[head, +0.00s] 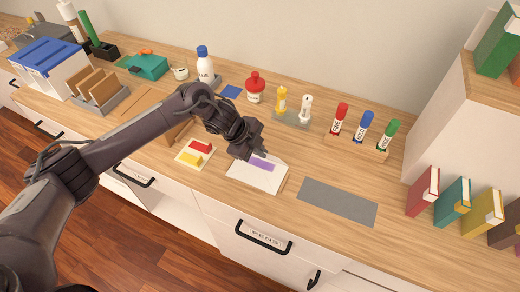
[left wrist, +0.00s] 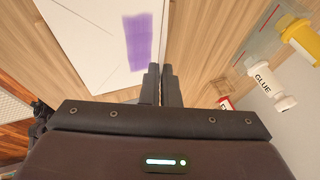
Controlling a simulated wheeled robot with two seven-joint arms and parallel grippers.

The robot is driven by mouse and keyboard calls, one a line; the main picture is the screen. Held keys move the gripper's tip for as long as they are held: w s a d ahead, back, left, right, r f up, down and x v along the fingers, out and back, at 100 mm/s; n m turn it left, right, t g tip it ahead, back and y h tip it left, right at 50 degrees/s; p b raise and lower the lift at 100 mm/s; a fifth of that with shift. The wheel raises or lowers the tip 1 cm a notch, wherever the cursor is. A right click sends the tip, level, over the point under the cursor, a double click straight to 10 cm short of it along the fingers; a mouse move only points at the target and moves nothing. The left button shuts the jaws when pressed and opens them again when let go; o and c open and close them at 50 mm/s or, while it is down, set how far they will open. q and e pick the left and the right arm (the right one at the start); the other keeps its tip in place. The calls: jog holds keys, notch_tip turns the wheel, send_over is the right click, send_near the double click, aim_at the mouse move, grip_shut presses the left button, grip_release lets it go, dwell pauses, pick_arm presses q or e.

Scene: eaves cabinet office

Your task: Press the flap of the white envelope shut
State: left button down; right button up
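The white envelope (head: 268,184) lies on the wooden counter near its front edge. A purple strip (head: 263,164) crosses its upper part. In the left wrist view the envelope (left wrist: 85,62) and the purple strip (left wrist: 138,42) show at the upper left, with thin crease lines; I cannot tell how the flap lies. My left gripper (head: 260,153) is just above the envelope's far edge. Its fingertips (left wrist: 161,70) are close together with nothing seen between them; contact with the envelope cannot be told. My right gripper is not in view.
A grey mat (head: 338,201) lies right of the envelope. A small tray with red and yellow blocks (head: 195,152) lies left. Glue bottles (head: 305,108), a red bottle (head: 255,88) and colored markers (head: 363,126) stand behind. Books (head: 452,202) stand at the right.

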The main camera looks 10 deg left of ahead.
aim_at(256, 170)
pick_arm(q)
jog(key=shift+s+a+f+t+b, duration=0.1)
jog(key=shift+s+f+t+b, duration=0.35)
jog(key=shift+b, duration=0.35)
jog(key=t+b, duration=0.1)
jog(key=b, duration=0.2)
jog(key=s+f+m+t+h+b, duration=0.1)
jog(key=t+b, duration=0.1)
jog(key=b, duration=0.2)
jog(key=t+h+b, duration=0.1)
jog(key=b, duration=0.2)
jog(key=shift+s+a+f, duration=0.35)
jog(key=shift+s+f, duration=0.05)
jog(key=shift+s+r+m+t+h+b, duration=0.15)
jog(key=shift+m+t+h+b, duration=0.15)
jog(key=shift+t+b, duration=0.6)
jog(key=c, duration=2.1)
grip_release()
jog(key=shift+g, duration=0.25)
jog(key=shift+c, duration=0.2)
jog(key=o, duration=0.5)
jog(key=shift+c, duration=0.2)
